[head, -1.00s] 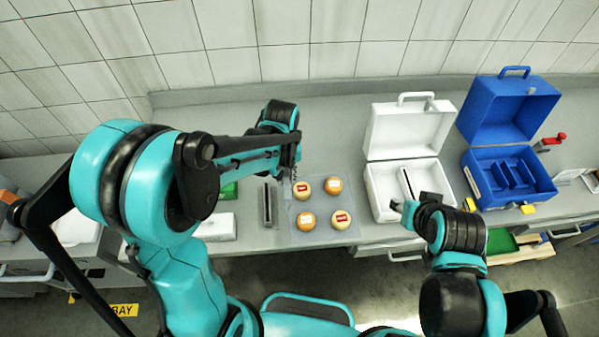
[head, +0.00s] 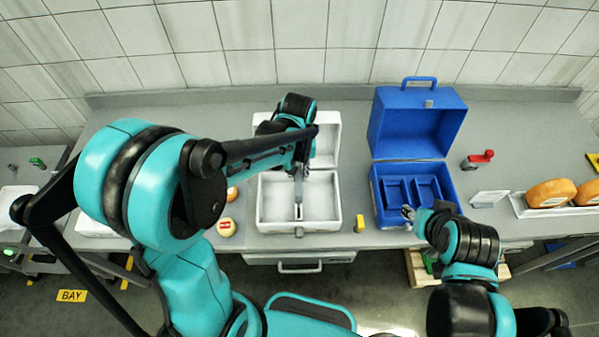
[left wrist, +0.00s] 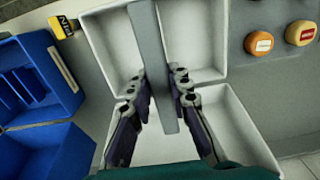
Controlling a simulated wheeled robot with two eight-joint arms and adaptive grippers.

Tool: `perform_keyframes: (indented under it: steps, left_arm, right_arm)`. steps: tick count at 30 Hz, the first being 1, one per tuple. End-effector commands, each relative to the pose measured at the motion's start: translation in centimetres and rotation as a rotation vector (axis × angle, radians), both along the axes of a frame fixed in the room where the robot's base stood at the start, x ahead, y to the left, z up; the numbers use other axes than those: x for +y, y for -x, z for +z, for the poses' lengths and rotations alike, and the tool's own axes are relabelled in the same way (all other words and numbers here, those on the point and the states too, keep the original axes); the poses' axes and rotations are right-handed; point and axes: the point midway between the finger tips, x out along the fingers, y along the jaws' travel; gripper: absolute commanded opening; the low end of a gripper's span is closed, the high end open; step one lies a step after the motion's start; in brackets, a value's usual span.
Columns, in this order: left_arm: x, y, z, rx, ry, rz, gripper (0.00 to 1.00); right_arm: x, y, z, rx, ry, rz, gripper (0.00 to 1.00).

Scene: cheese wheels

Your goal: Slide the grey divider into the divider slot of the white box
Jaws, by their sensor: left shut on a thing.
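The white box (head: 335,225) stands open on the counter with its lid (head: 327,145) raised at the back. In the left wrist view my left gripper (left wrist: 161,82) is shut on the grey divider (left wrist: 148,40), a long thin plate across the white box (left wrist: 95,35). In the head view the divider is mostly hidden by the gripper. A narrow slot piece (head: 298,211) shows at the box's front middle; whether the divider touches it I cannot tell. My right gripper (head: 408,212) is in front of the blue box, its jaws unclear.
The open blue box (head: 380,210), with inner compartments, stands close on the right. A yellow label block (head: 360,223) sits between the boxes. Cheese wheels (head: 227,227) lie left of the white box. A red-handled item (head: 478,158) and a cheese tray (head: 520,207) are farther right.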

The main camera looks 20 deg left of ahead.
Motion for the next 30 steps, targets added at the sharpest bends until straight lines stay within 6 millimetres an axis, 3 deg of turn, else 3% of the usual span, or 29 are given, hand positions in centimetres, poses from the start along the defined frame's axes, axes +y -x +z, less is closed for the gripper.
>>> perform_keyframes:
  steps: [15,30]
  left_arm:
    - [0.0,0.0,0.0,0.0,0.0,0.0,0.0]
    - [0.0,0.0,-4.3,0.0,0.0,0.0,0.0]
  right_arm:
    - [0.0,0.0,-0.3,0.0,0.0,0.0,0.4]
    - [0.0,0.0,-4.0,0.0,0.0,0.0,0.4]
